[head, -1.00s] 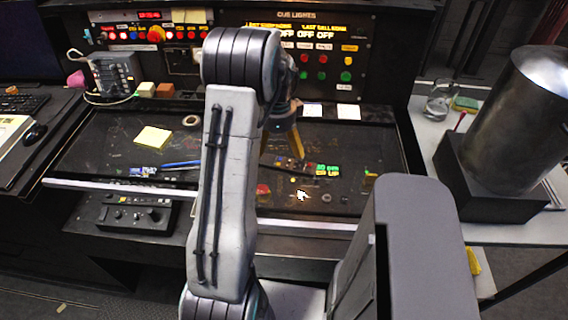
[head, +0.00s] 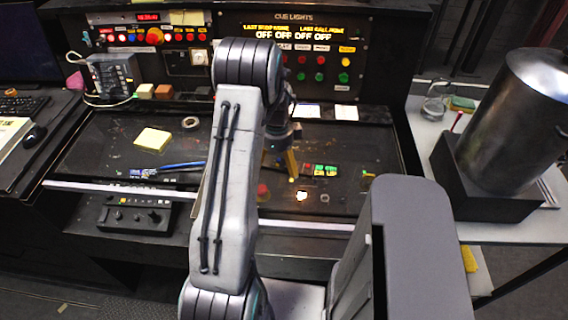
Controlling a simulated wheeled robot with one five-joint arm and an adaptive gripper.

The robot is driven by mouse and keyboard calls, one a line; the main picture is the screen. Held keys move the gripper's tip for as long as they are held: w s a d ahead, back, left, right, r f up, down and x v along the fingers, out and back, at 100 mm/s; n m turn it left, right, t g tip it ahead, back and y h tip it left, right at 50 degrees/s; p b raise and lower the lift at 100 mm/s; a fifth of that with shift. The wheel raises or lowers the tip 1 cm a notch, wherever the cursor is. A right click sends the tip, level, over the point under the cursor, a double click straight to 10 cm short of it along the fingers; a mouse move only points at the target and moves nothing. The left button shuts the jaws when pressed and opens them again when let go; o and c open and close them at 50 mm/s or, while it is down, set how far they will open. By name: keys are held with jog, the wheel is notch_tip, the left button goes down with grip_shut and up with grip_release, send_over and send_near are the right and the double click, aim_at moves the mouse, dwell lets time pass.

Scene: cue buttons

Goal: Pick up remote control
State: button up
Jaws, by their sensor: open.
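A small dark elongated object, which looks like the remote control (head: 306,169), lies on the black desk panel (head: 350,150) beside green and red labels. Most of it is hidden behind my gripper (head: 284,168). My gripper points down with yellowish fingers, open, low over the panel at the object. My arm hides part of the gripper, and I cannot tell whether the fingers touch the object.
A cue light console (head: 300,60) stands along the back. A yellow note pad (head: 152,139), a tape roll (head: 190,122) and blue pens (head: 182,166) lie left.

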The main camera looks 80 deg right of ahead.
jog(key=shift+f, duration=0.65)
jog(key=c, duration=1.4)
